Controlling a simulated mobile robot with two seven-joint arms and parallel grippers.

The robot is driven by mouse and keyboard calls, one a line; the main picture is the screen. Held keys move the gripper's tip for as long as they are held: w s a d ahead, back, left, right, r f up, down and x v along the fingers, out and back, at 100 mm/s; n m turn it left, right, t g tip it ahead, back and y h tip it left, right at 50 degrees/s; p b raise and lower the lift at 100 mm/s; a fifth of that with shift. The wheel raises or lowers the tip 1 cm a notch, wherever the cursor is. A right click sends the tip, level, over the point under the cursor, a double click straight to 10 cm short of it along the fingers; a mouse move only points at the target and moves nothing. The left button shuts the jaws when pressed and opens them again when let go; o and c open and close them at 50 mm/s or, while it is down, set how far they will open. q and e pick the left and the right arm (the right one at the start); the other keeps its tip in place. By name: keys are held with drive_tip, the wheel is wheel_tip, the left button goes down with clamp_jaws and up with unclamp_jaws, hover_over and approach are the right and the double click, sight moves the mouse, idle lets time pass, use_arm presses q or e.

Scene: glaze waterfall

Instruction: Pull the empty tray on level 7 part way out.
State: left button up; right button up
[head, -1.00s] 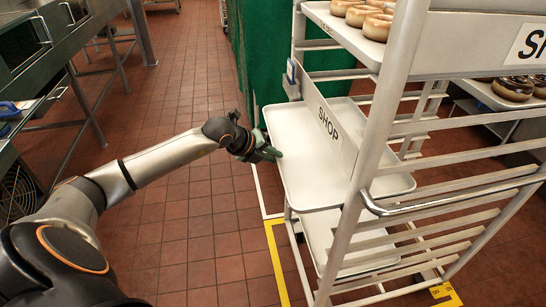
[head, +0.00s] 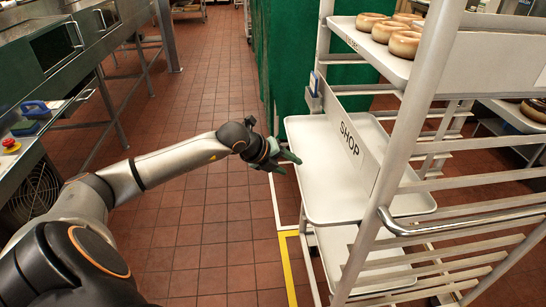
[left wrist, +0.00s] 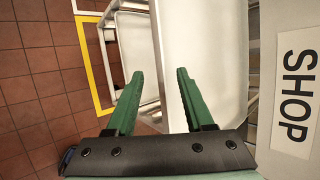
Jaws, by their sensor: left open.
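The empty pale tray (head: 315,165) sits in the rack and sticks out past its left side. A white SHOP sign (head: 350,143) stands above it. My left gripper (head: 290,157) has green fingers and is at the tray's outer left edge. In the left wrist view, the two fingers (left wrist: 158,85) are apart with nothing clamped, and the tray's edge (left wrist: 165,60) runs through the gap between them. I cannot tell whether a finger touches the tray. My right gripper is not in view.
The white rack (head: 398,130) holds a higher tray with glazed donuts (head: 385,30) and a lower empty tray (head: 345,250). A yellow floor line (head: 287,265) runs beside the rack. A steel counter (head: 70,70) stands at left. The tiled floor between is clear.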

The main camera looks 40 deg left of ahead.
use_arm(q)
drive_tip(key=p+v, duration=0.3)
drive_tip(key=v, duration=0.7)
idle(0.3)
drive_tip(key=shift+r, duration=0.1)
idle(0.4)
